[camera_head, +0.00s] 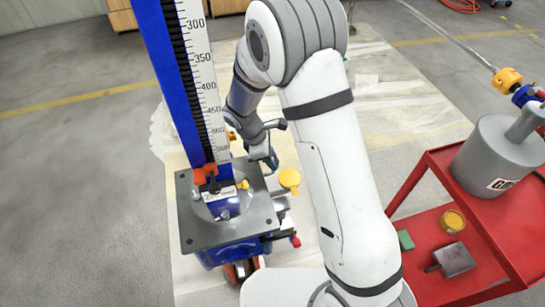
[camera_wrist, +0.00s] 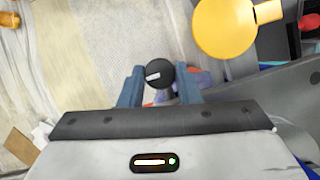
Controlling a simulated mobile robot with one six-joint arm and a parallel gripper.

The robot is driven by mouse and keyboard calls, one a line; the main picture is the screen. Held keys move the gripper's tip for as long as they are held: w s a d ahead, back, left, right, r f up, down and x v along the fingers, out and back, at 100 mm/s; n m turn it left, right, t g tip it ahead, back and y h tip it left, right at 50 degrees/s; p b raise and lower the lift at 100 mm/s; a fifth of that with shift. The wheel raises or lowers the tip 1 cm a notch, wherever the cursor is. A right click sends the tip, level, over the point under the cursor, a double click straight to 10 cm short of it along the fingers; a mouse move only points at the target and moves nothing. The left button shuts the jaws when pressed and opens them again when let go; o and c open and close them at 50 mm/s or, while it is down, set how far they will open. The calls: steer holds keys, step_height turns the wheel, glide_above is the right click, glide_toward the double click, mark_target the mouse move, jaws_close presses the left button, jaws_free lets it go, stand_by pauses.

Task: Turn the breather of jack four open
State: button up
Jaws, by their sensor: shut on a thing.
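A round black knob with a white mark (camera_wrist: 159,74), which looks like the breather, sits between the two blue-grey fingers of my gripper (camera_wrist: 161,88) in the wrist view. My gripper is shut on it. The blue jack column with a white millimetre scale (camera_head: 200,75) stands on a grey plate (camera_head: 185,222) in the head view. My gripper (camera_head: 268,158) is low behind the plate's right corner there, and the knob is hidden in that view. A number on this jack cannot be read.
A yellow round cap (camera_wrist: 225,28) sticks out close to the right finger; it also shows in the head view (camera_head: 289,178). A red cart (camera_head: 420,215) with a grey cylinder (camera_head: 498,150) stands to the right. Open floor lies on the left.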

steer(key=shift+w+r, duration=0.15)
steer(key=o, duration=1)
step_height(320, 180, up, 10)
steer(key=shift+f+p, duration=0.1)
steer(key=shift+p, duration=0.25)
steer(key=s+d+r+m+y+p, duration=0.1)
steer(key=s+d+r+m, duration=0.4)
steer(key=s+m, duration=0.1)
steer(key=s+d+r+m+t+y+p, duration=0.1)
steer(key=s+d+r+m+y, duration=0.1)
steer(key=s+d+r+m, duration=0.3)
steer(key=s+d+r+m+t+y+p, duration=0.1)
steer(key=s+d+r+m, duration=0.4)
steer(key=s+r+m, duration=0.1)
steer(key=shift+s+d+r+m+y+p, duration=0.2)
steer(key=shift+s+m, duration=0.15)
steer(key=shift+s, duration=0.2)
steer(key=shift+s+d+r+m+y+p, duration=0.1)
steer(key=shift+s+r+m, duration=0.05)
steer(key=shift+s+m, duration=0.3)
